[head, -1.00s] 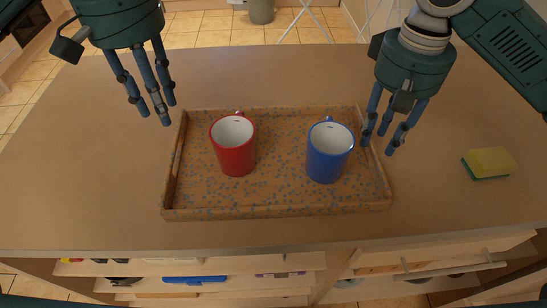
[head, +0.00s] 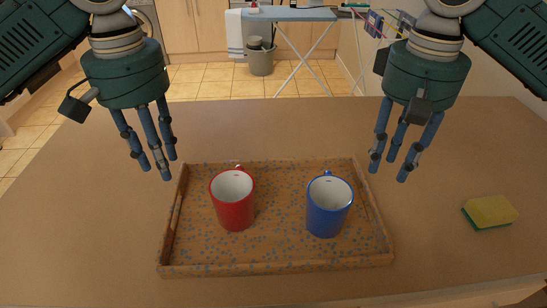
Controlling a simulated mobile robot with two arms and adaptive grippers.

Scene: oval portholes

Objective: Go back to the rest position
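A red mug (head: 233,202) and a blue mug (head: 327,208) stand upright in a brown speckled tray (head: 275,269) on the table. The red mug is in the left half and the blue mug in the right half. My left gripper (head: 158,172) hangs above the table by the tray's back left corner, fingers pointing down, spread and empty. My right gripper (head: 389,172) hangs by the tray's back right corner, fingers down, spread and empty. Neither gripper touches a mug.
A yellow and green sponge (head: 489,212) lies on the brown table (head: 80,225) to the right of the tray. The table is clear to the left of the tray. Beyond its far edge are an ironing board (head: 292,14) and a grey bin (head: 261,60).

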